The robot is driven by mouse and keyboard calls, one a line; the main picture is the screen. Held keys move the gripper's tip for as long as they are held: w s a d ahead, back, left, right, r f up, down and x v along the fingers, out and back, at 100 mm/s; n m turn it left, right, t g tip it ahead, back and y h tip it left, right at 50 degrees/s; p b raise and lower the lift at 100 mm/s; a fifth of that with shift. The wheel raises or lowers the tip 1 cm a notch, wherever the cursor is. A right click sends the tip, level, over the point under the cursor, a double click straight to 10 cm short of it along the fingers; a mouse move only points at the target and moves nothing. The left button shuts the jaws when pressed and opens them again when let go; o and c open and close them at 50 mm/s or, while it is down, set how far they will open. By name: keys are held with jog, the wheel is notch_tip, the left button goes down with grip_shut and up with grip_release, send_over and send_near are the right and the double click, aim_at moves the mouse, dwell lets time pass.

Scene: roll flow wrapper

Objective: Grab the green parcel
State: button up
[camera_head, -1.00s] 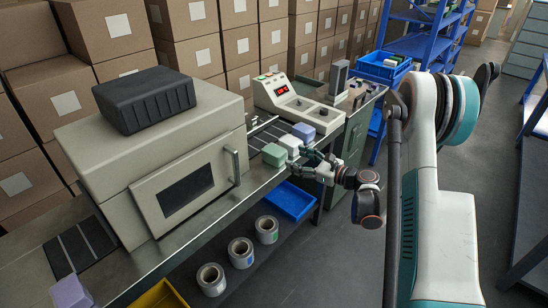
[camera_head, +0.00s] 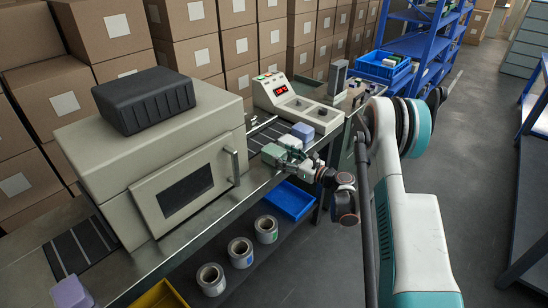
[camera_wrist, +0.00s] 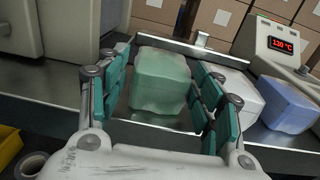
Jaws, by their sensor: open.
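The green parcel (camera_wrist: 160,80) sits upright on the conveyor belt in the wrist view, between the two spread teal-padded fingers of my gripper (camera_wrist: 160,95). The right finger is close to its side, and a gap shows on the left. In the head view the green parcel (camera_head: 272,153) is partly hidden by my gripper (camera_head: 287,160), which is open at the belt's front side. I cannot tell whether either finger touches it.
A white parcel (camera_wrist: 236,90) stands right beside my right finger, with a lilac parcel (camera_wrist: 287,105) beyond it. The beige wrapper machine (camera_head: 165,160) is left of the belt. A control box with a red display (camera_head: 285,95) stands behind. Another lilac parcel (camera_head: 70,293) lies at lower left.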

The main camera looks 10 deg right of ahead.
aim_at(274, 150)
jog(key=b+x, duration=0.2)
jog(key=x, duration=0.2)
jog(key=shift+w+f, duration=0.15)
jog(key=shift+w, duration=0.05)
jog(key=shift+w+a, duration=0.3)
jog(key=shift+w, duration=0.05)
jog(key=c, duration=1)
